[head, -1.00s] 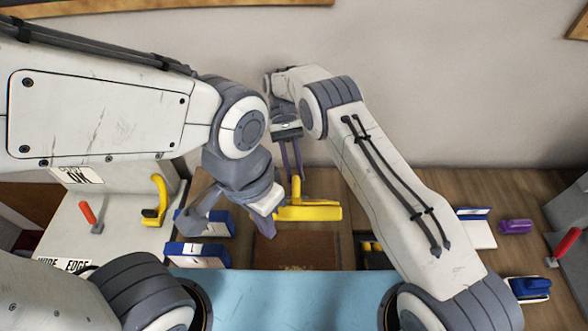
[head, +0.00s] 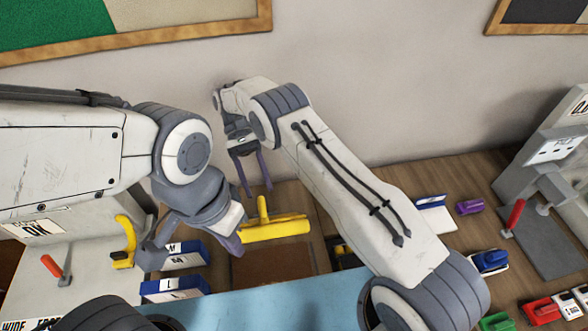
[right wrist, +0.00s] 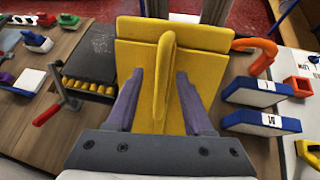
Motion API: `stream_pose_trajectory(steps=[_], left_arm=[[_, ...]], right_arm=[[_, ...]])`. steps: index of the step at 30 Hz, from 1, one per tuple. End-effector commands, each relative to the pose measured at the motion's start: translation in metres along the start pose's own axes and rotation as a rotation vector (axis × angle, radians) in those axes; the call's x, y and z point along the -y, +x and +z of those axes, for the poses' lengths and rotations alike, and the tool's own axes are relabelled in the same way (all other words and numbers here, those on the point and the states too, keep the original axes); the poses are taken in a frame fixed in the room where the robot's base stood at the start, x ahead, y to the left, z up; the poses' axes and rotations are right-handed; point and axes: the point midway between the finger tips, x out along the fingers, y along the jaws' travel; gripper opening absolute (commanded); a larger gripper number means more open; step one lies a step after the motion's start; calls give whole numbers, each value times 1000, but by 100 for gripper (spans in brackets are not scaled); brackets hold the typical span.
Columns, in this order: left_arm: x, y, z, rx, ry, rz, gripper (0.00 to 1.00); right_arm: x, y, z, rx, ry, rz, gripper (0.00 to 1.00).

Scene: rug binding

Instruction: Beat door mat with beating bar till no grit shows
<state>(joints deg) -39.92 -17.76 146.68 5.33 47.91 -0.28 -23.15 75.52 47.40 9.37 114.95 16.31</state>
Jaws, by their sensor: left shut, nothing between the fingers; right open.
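The yellow beating bar (head: 275,230) lies at the back of the brown door mat (head: 272,265), its handle pointing up. Grit on the mat cannot be made out at this size. My right gripper (head: 256,191) is open at the handle. In the right wrist view its purple fingers (right wrist: 155,100) stand on either side of the upright yellow handle (right wrist: 165,75), with gaps, not gripping it. My left gripper (head: 234,247) is shut and empty, close to the left end of the bar, over the mat's left edge. The mat does not show clearly in the right wrist view.
Blue-and-white labelled blocks (head: 176,289) stand left of the mat. A yellow hooked handle (head: 124,240) and a red-handled lever (head: 52,266) are further left. A blue surface (head: 250,308) lies in front. Small coloured items, including a purple block (head: 469,207), are scattered at the right.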

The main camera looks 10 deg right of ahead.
Motion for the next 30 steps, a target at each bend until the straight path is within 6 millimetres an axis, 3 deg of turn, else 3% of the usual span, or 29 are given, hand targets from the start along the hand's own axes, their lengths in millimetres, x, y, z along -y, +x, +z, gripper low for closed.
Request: stream_pose_trajectory(steps=[1,3,10,21,30], left_arm=[[-1,-18,-1,0,-1,0,0],[0,-5,-1,-2,-1,0,0],[1,10,1,0,0,0,0],[3,40,2,0,3,0,0],[4,49,3,0,4,0,0]], right_arm=[[-2,-9,15,-1,0,0,52],[-7,-3,12,1,1,-1,52],[-29,5,31,-1,1,-1,52],[-76,22,75,-3,1,-1,52],[-96,28,96,0,0,1,52]])
